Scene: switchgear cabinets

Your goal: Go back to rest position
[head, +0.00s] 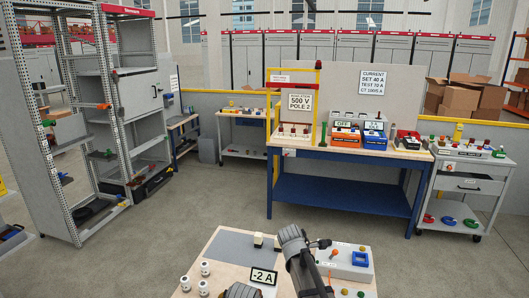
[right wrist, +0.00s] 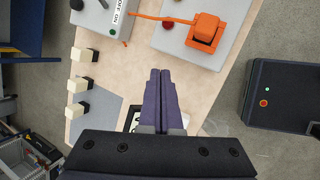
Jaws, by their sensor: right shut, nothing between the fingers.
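My right gripper (right wrist: 160,75) is shut and empty in the right wrist view, its two dark fingers together above the light wooden tabletop (right wrist: 135,60). Nothing is between the fingertips. A grey arm link of mine (head: 300,262) rises from the bottom of the head view over the near table (head: 205,262); the right gripper is not clearly visible there. Another dark part of my body shows at the bottom edge. My left gripper is not visible in either view.
The near table holds a "-2 A" display (head: 264,276), several white pieces (head: 205,268) and a grey device with a blue part (head: 360,258). An orange device (right wrist: 205,30) shows beyond my right fingers. Open floor (head: 190,215) separates this table from the blue bench (head: 335,195).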

